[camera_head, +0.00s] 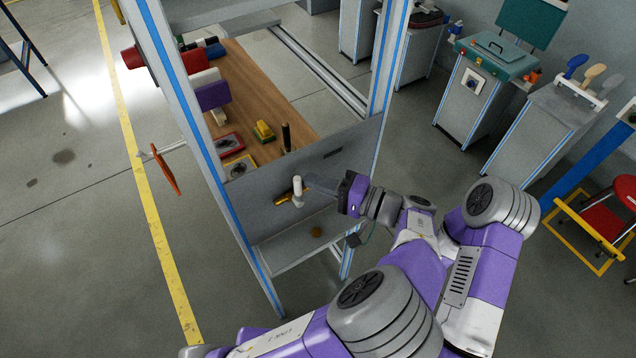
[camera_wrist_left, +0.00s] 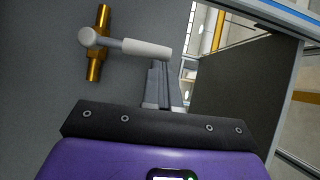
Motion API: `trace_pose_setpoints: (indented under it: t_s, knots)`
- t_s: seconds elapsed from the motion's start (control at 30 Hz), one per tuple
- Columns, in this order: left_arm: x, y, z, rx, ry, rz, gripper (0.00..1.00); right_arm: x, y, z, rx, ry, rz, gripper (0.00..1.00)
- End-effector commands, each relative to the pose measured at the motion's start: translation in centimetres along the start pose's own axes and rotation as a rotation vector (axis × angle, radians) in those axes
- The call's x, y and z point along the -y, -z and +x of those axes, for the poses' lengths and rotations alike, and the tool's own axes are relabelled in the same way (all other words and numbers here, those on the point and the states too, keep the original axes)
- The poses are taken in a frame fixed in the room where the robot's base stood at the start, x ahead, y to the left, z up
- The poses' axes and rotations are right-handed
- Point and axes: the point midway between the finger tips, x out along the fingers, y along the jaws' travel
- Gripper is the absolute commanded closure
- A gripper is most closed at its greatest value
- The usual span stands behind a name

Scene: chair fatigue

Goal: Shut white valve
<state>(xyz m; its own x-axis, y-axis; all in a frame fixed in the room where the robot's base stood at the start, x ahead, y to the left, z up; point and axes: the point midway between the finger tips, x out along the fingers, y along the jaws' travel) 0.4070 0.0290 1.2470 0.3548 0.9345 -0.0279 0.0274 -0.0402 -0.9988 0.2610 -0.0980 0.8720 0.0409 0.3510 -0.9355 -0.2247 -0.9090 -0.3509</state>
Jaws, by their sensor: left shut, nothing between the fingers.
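The white valve (camera_head: 298,189) is on the grey front panel of the workbench, in the middle of the head view. Its white handle stands about upright there, crosswise to a short brass pipe (camera_head: 281,199). In the left wrist view the white handle (camera_wrist_left: 146,48) points right from its round hub, and the brass pipe (camera_wrist_left: 96,70) runs up and down behind it. My left gripper (camera_head: 312,183) is shut and empty just right of the handle. In the wrist view its fingertips (camera_wrist_left: 158,66) are close to the handle's free end; I cannot tell if they touch. My right gripper is not in view.
The wooden bench top (camera_head: 262,90) carries coloured blocks and a yellow part (camera_head: 263,131). A blue-striped frame post (camera_head: 205,150) stands left of the valve, another on the right. An orange-red plate (camera_head: 165,170) sticks out at left. A shelf (camera_head: 300,245) lies below the panel.

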Motion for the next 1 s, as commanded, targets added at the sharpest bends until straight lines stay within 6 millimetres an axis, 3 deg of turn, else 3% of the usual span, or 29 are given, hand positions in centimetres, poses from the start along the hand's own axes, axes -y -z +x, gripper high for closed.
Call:
trace_pose_setpoints:
  t_s: [0.3,0.43,0.6,1.0]
  knots:
    - [6.2,0.3,-0.2,-0.003,-0.003,-0.006,1.00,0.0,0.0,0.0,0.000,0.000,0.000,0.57]
    - [8.0,0.4,-0.3,-0.003,-0.001,-0.005,1.00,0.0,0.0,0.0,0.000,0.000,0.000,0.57]
    - [9.0,0.5,-0.3,-0.003,0.000,-0.003,1.00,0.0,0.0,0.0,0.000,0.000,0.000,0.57]
    - [9.0,0.5,-0.3,-0.003,0.000,-0.002,1.00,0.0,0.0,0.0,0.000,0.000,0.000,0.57]
